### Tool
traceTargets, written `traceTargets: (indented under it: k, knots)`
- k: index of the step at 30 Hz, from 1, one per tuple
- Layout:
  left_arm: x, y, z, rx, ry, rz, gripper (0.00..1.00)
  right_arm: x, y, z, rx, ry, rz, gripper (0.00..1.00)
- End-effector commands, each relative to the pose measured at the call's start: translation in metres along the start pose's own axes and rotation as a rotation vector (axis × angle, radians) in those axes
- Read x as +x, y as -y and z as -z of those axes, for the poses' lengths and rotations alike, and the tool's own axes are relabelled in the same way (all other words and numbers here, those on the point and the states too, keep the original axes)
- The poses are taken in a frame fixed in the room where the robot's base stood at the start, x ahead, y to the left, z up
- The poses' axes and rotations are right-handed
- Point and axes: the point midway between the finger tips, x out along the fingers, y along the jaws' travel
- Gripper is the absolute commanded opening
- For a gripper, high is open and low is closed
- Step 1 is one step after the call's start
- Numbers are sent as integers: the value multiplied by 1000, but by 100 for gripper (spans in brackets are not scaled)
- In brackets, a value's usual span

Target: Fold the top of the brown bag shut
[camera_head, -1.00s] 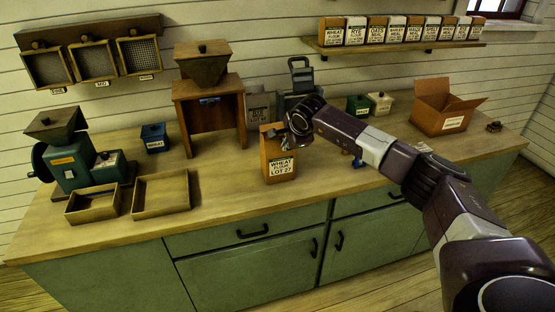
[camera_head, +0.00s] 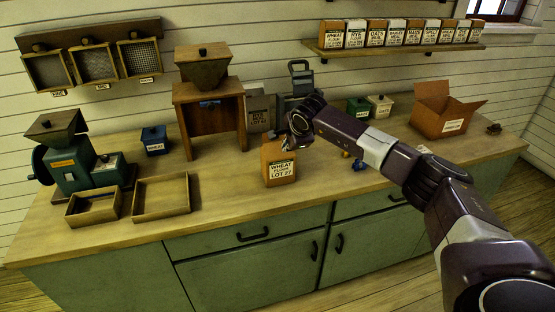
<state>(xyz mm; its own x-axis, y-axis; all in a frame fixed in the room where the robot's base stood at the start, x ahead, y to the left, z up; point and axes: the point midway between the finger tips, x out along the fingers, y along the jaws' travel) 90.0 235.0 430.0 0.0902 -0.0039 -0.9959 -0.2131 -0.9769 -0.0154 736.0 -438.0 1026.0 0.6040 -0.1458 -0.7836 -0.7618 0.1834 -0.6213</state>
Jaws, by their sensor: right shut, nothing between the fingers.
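The brown bag (camera_head: 280,174) stands upright on the counter, with a white label reading wheat flour, lot 27. The gripper and wrist hide part of the bag's top, so the fold itself is not clear. My left gripper is out of view.
A grey bag (camera_head: 260,110) stands behind, beside a wooden hopper stand (camera_head: 210,95). A scale-like grey device (camera_head: 299,80) is behind my wrist. Small blue and yellow items (camera_head: 358,165) lie to the right. An open cardboard box (camera_head: 445,112) stands far right.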

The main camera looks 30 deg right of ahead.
Motion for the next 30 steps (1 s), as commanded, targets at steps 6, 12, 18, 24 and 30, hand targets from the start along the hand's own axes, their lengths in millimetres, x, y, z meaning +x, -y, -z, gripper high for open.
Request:
traceTargets:
  k: [6,12,18,24,30]
  knots:
    - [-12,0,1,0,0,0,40,-18,-6,0,-3,0,0,0]
    - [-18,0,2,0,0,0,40,-33,-12,0,-2,0,-1,0]
    - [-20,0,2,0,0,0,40,-41,-16,0,-1,1,-1,0]
    - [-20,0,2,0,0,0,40,-41,-16,0,0,1,-1,0]
    - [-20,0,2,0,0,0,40,-41,-16,0,-1,1,-1,0]
